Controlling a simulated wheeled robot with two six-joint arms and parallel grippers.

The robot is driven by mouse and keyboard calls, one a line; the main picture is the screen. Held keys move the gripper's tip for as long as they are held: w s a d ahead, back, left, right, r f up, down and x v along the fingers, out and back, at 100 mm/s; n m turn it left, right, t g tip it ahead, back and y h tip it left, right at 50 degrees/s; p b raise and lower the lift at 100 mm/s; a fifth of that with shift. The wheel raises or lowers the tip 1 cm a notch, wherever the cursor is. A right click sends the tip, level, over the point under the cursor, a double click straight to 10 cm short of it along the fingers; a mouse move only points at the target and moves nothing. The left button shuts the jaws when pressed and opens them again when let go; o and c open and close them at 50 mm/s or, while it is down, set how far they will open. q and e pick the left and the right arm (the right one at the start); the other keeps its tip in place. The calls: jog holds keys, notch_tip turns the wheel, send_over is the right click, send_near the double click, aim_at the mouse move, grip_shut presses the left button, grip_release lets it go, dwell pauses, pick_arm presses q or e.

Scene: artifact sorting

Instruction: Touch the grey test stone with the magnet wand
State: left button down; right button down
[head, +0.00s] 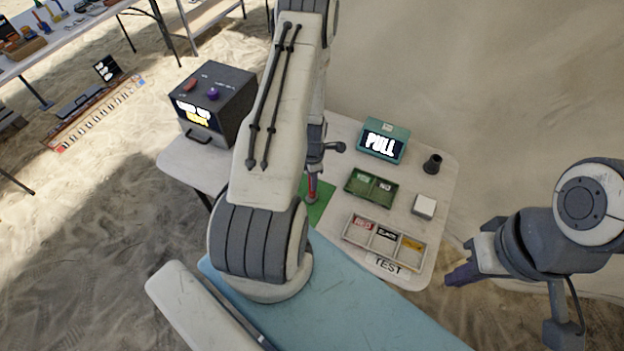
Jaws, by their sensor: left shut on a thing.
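My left gripper (318,165) is over the back left of the small table, largely hidden behind my own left arm. It is shut on a slim upright rod with a red part, which appears to be the magnet wand (312,188). The wand's lower end is over the green mat (320,207); I cannot tell whether it touches anything. I cannot pick out the grey test stone for sure; it may be hidden by my arm. My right gripper (462,273) is off the table's right edge, and its jaw state is unclear.
On the table are a teal box reading PULL (384,140), a dark cup (432,163), a pale block (423,206), a green two-part tray (371,188), a three-part labelled tray (384,240) and a TEST label (388,265). A dark machine (214,100) stands at left.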

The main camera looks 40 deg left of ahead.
pick_arm(q)
jog(key=shift+r+p, duration=1.4)
jog(key=shift+r, duration=0.1)
jog(key=shift+r+p, duration=2.05)
jog(key=shift+p, duration=0.2)
